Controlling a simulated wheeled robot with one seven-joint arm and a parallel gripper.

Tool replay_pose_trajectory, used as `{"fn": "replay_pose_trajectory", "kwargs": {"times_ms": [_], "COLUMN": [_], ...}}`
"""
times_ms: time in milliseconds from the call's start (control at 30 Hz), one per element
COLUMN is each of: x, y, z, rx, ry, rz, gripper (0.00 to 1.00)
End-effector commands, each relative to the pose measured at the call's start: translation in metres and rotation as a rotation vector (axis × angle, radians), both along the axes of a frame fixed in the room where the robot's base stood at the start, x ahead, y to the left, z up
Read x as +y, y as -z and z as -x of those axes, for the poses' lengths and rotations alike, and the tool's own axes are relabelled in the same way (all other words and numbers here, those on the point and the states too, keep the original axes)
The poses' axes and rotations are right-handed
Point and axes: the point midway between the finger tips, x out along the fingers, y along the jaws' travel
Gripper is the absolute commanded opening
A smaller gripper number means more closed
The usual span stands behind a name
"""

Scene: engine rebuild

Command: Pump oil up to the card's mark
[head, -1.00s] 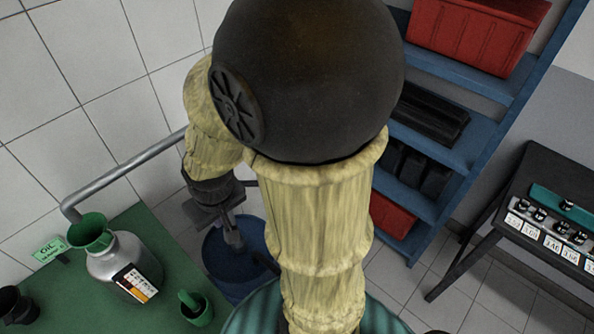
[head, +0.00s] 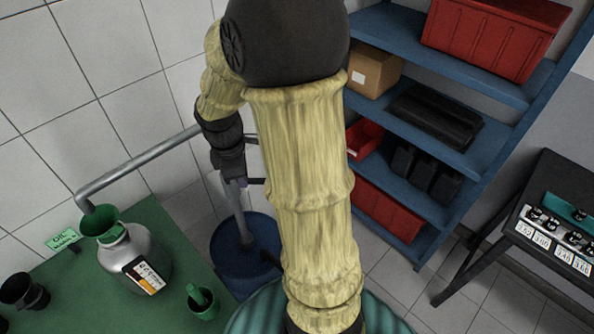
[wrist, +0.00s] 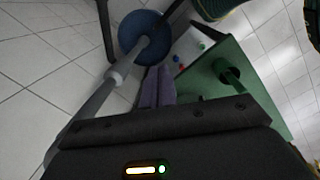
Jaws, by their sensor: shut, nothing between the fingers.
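A blue oil drum (head: 240,277) stands on the floor right of the green bench, with a grey pump tube (head: 240,222) rising from it. A grey pipe (head: 140,167) runs left to a green funnel (head: 100,221) in a silver can (head: 150,250) on the bench. The can has a black-and-white gauge strip; its level is too small to read. A green OIL card (head: 62,240) stands behind the can; its lower line is unreadable. My gripper (head: 238,180) is above the drum by the tube. In the wrist view its fingers (wrist: 157,88) are together and empty, beside the tube (wrist: 95,105).
The green bench (head: 165,305) also holds a black cup (head: 24,292) and a green container (head: 203,302). A blue shelf (head: 440,215) with bins stands behind my arm. A dark table (head: 560,190) with labelled parts is at right. Tiled floor lies between.

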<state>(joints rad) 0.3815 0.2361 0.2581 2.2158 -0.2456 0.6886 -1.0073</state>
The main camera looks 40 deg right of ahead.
Motion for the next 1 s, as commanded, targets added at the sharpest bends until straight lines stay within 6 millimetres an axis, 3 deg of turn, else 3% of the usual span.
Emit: {"fn": "replay_pose_trajectory", "kwargs": {"times_ms": [300,600,1000], "x": [-0.077,-0.147,-0.155], "y": [-0.005,-0.013,-0.014], "z": [-0.029,-0.038,-0.038], "rx": [0.188,0.309,0.324], "ry": [-0.623,-1.08,-1.147], "rz": [0.005,-0.045,-0.053], "gripper": [0.0,0.0,0.0]}}
